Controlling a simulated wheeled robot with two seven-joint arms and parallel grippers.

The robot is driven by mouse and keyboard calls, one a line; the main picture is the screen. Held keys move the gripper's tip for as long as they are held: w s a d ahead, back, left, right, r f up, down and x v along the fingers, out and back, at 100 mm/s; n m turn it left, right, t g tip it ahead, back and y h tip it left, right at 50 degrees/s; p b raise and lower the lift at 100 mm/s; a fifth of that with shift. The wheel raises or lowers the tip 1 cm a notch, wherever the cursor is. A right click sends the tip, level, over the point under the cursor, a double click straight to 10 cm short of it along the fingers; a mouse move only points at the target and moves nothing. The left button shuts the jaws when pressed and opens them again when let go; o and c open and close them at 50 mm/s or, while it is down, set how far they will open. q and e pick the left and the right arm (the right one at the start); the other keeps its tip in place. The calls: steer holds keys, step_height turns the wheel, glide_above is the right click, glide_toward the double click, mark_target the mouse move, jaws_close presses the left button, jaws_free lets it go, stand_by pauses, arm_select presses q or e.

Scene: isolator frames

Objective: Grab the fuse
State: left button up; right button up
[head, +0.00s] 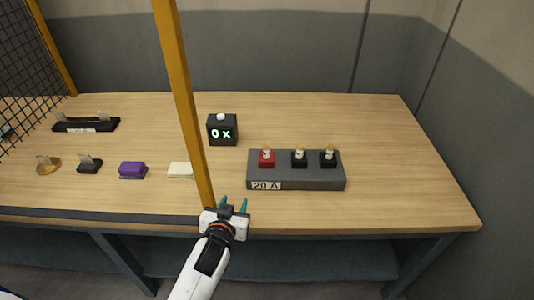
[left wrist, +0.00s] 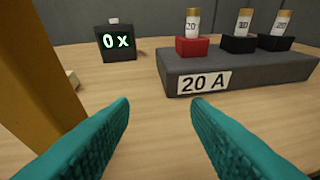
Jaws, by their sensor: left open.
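A grey block (head: 295,179) labelled 20 A stands on the table. Its row of holders carries three upright white fuses with brass caps. The left fuse (left wrist: 193,24) is in a red holder (head: 266,160). The middle fuse (left wrist: 243,22) and right fuse (left wrist: 281,22) are in black holders, with markings too small to read surely. My left gripper (head: 233,204) is at the table's front edge, left of the block and apart from it. In the left wrist view, its teal fingers (left wrist: 160,105) are open with nothing between them. My right gripper is out of view.
A yellow post (head: 182,90) rises close beside my left gripper. A black display box (head: 222,131) reading "0 x" stands behind. A purple block (head: 132,170), a white block (head: 181,170) and a black clip base (head: 86,125) lie left. The table right of the block is clear.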

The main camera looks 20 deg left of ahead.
mark_target(265, 151)
arm_select(q)
steer(key=w+d+r+t, duration=0.1)
steer(key=w, duration=0.3)
steer(key=w+d+r+t+h, duration=0.1)
steer(key=w+r, duration=0.1)
steer(key=w, duration=0.2)
steer(key=w+d+r+m+t, duration=0.1)
steer(key=w+t, duration=0.1)
steer(key=w, duration=0.3)
steer(key=shift+w+d+r+h, duration=0.1)
steer(key=shift+r+h, duration=0.05)
steer(key=shift+h, duration=0.15)
steer(key=shift+w+r, duration=0.1)
steer(key=shift+w, duration=2.8)
steer(key=shift+c, duration=0.5)
jaws_close()
